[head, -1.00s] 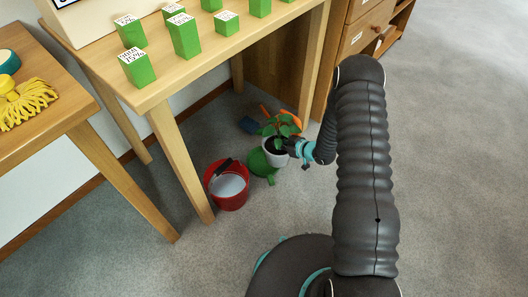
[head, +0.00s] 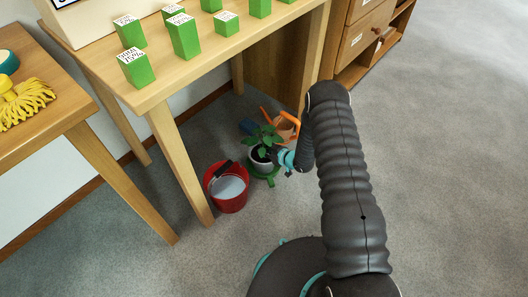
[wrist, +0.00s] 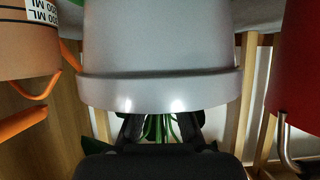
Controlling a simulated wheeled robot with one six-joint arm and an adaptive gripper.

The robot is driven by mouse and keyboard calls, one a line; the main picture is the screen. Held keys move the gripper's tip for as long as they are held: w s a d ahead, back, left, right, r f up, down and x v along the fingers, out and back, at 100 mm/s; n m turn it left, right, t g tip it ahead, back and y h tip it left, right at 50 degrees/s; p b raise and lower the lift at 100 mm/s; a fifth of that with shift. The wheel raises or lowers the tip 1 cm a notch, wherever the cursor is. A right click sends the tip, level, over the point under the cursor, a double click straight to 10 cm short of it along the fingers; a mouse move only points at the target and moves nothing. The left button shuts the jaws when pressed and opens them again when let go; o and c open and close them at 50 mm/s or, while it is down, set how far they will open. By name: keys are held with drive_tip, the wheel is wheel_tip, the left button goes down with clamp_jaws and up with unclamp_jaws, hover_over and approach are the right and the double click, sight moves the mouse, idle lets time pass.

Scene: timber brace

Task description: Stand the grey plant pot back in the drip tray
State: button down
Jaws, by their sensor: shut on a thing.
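The grey plant pot (head: 260,159) with its leafy green plant (head: 264,139) is upright on the floor side of the scene, beside the red bucket.
A red bucket (head: 228,188) stands close at the left. A table leg (head: 180,155) stands left of the bucket. Carpet at the right is clear.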

drive_tip(key=shift+w, duration=0.1)
drive_tip(key=c, duration=1.3)
unclamp_jaws()
